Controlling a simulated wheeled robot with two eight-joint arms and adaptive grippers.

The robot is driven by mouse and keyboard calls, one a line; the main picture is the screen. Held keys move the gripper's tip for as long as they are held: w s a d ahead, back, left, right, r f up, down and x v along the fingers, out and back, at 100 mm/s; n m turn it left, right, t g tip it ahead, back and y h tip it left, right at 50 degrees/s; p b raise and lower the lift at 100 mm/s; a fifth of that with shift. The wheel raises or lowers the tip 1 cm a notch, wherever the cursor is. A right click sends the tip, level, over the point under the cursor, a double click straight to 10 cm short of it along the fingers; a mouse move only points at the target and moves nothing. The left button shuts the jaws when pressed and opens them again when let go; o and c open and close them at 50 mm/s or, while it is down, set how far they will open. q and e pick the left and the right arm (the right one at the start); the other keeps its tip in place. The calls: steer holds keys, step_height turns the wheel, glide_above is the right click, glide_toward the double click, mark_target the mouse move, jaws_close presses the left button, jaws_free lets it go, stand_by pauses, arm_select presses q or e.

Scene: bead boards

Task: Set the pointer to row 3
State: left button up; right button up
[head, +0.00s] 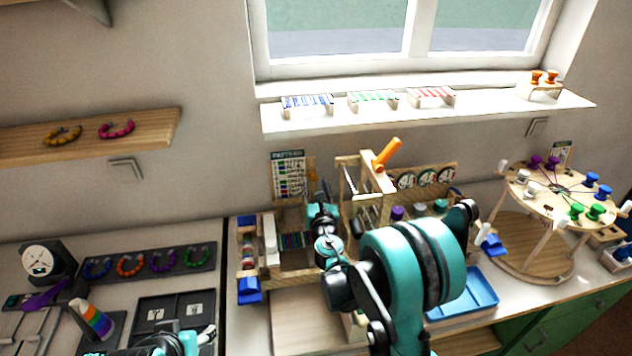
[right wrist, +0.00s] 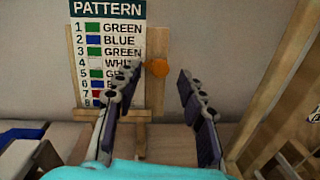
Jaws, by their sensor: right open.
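The pattern board (head: 289,175) stands upright at the back of the bench; its numbered colour rows show in the right wrist view (right wrist: 108,45). The orange pointer (right wrist: 159,65) is at the board's right edge, on a wooden upright, about level with row 4, WHITE; row 3, GREEN, is just above. My right gripper (head: 322,203) is in front of the board. In the right wrist view my right gripper (right wrist: 160,90) is open, its fingers either side of the pointer, with the left fingertip close to it or overlapping it. My left gripper (head: 205,336) is at the lower left, its jaws unclear.
A blue tray (head: 468,294) and a round spool stand (head: 545,255) are farther right. A dark rack with coloured rings (head: 150,263) lies left. The window shelf (head: 490,103) is above.

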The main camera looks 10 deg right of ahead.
mark_target(313, 166)
steer(key=shift+w+d, duration=0.1)
steer(key=shift+w, duration=1.2)
jaws_close()
steer(key=shift+w+r, duration=0.15)
steer(key=shift+r, duration=0.8)
steer(key=shift+f, duration=0.1)
jaws_free()
steer(key=s, duration=1.2)
steer(key=shift+a, duration=0.45)
